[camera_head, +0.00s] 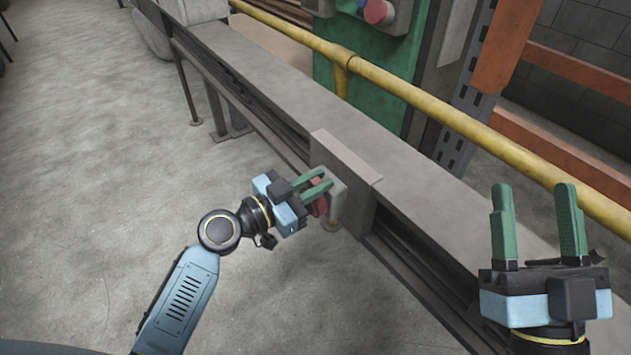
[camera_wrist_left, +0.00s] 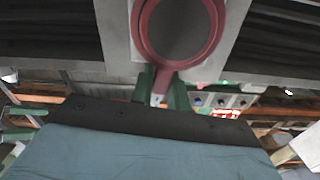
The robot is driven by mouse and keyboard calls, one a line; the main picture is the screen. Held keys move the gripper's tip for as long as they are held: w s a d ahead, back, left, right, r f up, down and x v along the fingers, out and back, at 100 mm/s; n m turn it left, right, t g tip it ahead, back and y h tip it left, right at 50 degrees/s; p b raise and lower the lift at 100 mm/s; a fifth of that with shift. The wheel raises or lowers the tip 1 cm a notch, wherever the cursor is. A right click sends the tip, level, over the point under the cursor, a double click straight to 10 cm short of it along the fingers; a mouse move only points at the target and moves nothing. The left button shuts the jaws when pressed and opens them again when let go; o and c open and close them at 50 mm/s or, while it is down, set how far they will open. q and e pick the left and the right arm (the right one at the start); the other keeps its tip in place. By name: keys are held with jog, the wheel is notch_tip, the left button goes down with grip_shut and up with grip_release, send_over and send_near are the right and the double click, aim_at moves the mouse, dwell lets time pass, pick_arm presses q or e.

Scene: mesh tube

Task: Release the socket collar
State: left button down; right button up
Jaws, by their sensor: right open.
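The socket collar is a red ring; in the left wrist view the collar (camera_wrist_left: 141,38) surrounds a dark round opening, with a red tab pointing down. In the head view, part of the collar (camera_head: 319,203) shows beside my left gripper (camera_head: 324,179). In the left wrist view, the green fingers of my left gripper (camera_wrist_left: 161,84) stand close on both sides of the tab, shut on it. The fingertips' contact is small and partly hidden. My right gripper (camera_head: 537,210) is open and empty, at the right of the head view, away from the collar.
The collar is on a grey block (camera_head: 338,194) on the side of a long grey beam (camera_head: 300,110). A yellow rail (camera_head: 440,115) runs behind the beam. A green cabinet (camera_head: 372,60) with a red button stands beyond. The concrete floor at left is clear.

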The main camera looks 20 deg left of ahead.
pick_arm(q)
jog(key=shift+w+a+n+b, duration=0.15)
jog(key=shift+a+n+b, duration=0.1)
jog(key=shift+n+b, duration=0.2)
jog(key=shift+w+a+n, duration=0.15)
jog(key=shift+n, duration=0.3)
pick_arm(e)
jog(key=shift+s+d+r+t, duration=0.15)
jog(key=shift+s+r+t, duration=0.35)
jog(key=shift+t, duration=0.3)
pick_arm(q)
jog(key=c, duration=1.6)
grip_release()
jog(key=shift+c, duration=0.2)
